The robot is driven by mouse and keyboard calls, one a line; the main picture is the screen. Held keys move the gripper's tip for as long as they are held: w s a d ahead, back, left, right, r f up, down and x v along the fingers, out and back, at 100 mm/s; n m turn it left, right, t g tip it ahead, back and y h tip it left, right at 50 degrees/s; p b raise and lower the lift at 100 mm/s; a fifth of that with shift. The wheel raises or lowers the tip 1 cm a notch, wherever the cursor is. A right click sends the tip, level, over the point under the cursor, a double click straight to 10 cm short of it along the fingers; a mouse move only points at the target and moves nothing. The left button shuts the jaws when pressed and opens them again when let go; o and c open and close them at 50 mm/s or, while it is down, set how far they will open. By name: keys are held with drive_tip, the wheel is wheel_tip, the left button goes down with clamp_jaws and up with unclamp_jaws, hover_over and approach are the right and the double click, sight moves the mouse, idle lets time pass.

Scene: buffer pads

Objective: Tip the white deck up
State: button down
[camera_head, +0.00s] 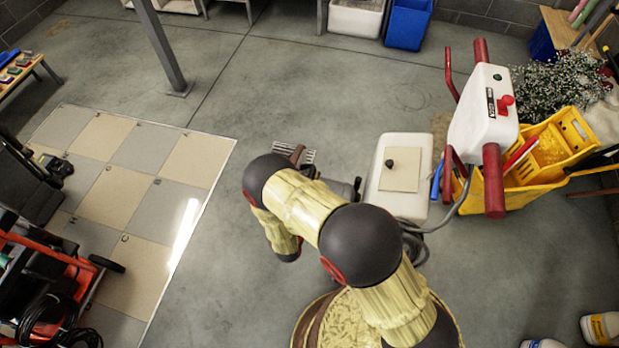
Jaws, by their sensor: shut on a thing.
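The white deck (414,147) is a rounded white slab low over the floor, right of centre. A beige square pad (401,180) with a small black knob lies on top of it. My gripper (352,188) is mostly hidden behind my yellow arm. A grey part of it shows at the deck's left edge, where it seems to be shut on the deck. The fingertips are not clear. I cannot tell how far the deck is tilted.
A white control head (484,108) with red grips stands right of the deck. A yellow mop bucket (545,150) is beyond it. A cable curls by the deck's lower edge. Tan and grey floor pads (138,178) lie left. Open floor lies between.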

drive_tip(key=shift+a, duration=0.1)
drive_tip(key=c, duration=1.7)
unclamp_jaws()
drive_tip(key=shift+s, duration=0.1)
drive_tip(key=v, duration=1.1)
drive_tip(key=shift+s+a, duration=0.1)
drive_tip(key=shift+s, duration=0.3)
